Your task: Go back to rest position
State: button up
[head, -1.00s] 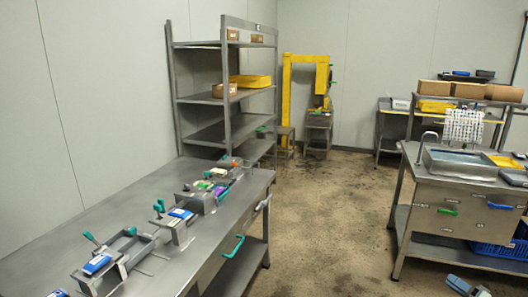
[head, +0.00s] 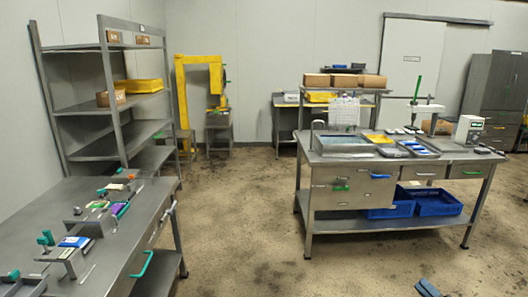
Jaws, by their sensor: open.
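My gripper is not clearly in view. A small blue-grey piece (head: 428,288) shows at the bottom edge of the head view, right of the middle; it may be part of my arm, but too little shows to tell. No part of my arm is seen touching or holding anything. The left steel bench (head: 120,262) bears several clamp-like fixtures with teal handles, one with a blue and white block (head: 75,242).
A steel worktable (head: 340,222) with a basin (head: 341,146), trays and blue crates (head: 438,203) stands at right. A shelf rack (head: 110,110) and a yellow frame (head: 181,105) stand at back left. Concrete floor (head: 245,220) between bench and worktable is clear.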

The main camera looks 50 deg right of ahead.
jog(key=w+a+f+g+y, duration=0.1)
jog(key=w+a+f+y, duration=0.25)
jog(key=w, duration=0.45)
jog(key=w+a+f+g+y, duration=0.15)
jog(key=w+a+f, duration=0.25)
jog(key=w, duration=0.4)
jog(key=w+a+f+n+g+y, duration=0.2)
jog(key=w+a+f+g+y, duration=0.4)
jog(key=w+a, duration=0.7)
jog(key=w+a+f+n+g+y, duration=0.25)
jog(key=w+a+f, duration=0.65)
jog(key=a, duration=0.6)
jog(key=a+f+n+g+y, duration=0.15)
jog(key=a+f+g, duration=0.25)
jog(key=a, duration=0.8)
jog(key=a+f+n+g, duration=0.2)
jog(key=a+f+g, duration=0.25)
jog(key=a, duration=0.75)
jog(key=s+a+f+n+g+h, duration=0.2)
jog(key=s+a+n+g+h, duration=0.6)
jog(key=s+a, duration=0.6)
jog(key=s+n+h, duration=0.1)
jog(key=s, duration=0.2)
jog(key=shift+a+f, duration=0.2)
jog(key=shift+f, duration=0.1)
